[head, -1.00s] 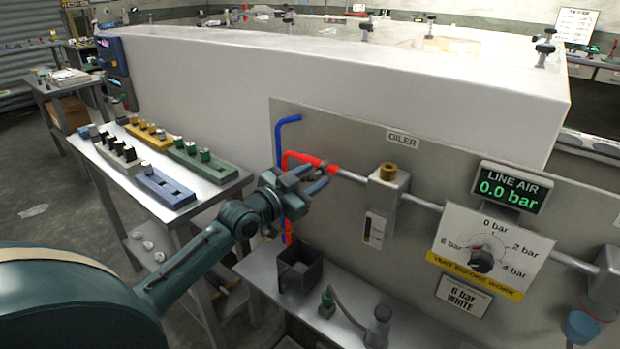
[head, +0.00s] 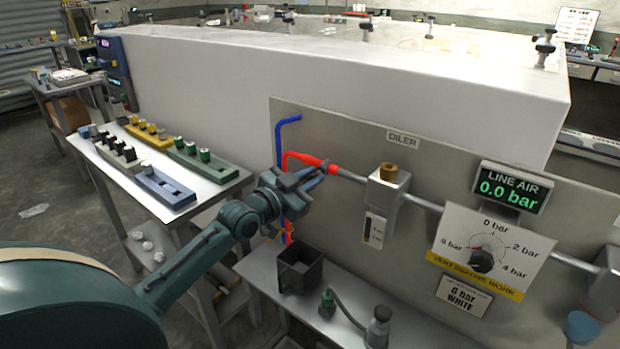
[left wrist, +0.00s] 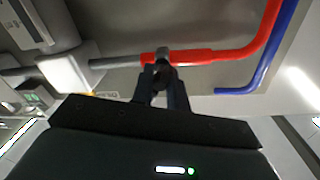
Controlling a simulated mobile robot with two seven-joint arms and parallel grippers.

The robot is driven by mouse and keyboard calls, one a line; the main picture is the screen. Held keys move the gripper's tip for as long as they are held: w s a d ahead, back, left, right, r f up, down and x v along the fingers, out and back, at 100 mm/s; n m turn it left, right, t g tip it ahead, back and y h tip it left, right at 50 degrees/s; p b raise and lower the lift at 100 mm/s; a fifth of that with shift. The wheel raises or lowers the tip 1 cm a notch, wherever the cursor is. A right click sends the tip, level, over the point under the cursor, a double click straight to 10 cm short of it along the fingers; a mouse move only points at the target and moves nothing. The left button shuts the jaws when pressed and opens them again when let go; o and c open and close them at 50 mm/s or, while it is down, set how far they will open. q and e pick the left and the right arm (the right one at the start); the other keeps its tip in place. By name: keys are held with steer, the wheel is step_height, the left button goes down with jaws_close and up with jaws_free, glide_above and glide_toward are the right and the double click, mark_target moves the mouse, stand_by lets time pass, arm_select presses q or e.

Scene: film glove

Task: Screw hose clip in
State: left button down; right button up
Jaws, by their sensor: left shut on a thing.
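The red hose (head: 305,158) runs along the grey panel and meets a grey metal pipe at its right end. It also shows in the left wrist view (left wrist: 205,57). A small grey hose clip (left wrist: 162,53) sits at the hose near the pipe end. My left gripper (head: 318,176) is at the hose from the front. In the left wrist view its dark fingers (left wrist: 162,73) are closed in on the clip's screw part. The fingers hide part of the clip, so how tight it is cannot be seen. My right gripper is not in view.
A blue hose (head: 279,140) runs beside the red one. An oiler (head: 388,185) stands on the pipe to the right. The line air display (head: 511,188) reads 0.0 bar above a pressure dial (head: 482,258). A dark open box (head: 299,272) is below my gripper.

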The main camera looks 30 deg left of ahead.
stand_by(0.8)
arm_select(q)
steer(key=c, duration=1.4)
jaws_free()
steer(key=shift+o, duration=0.2)
steer(key=shift+s, duration=0.1)
steer(key=s+a, duration=0.2)
steer(key=s, duration=1.1)
steer(key=shift+w, duration=0.1)
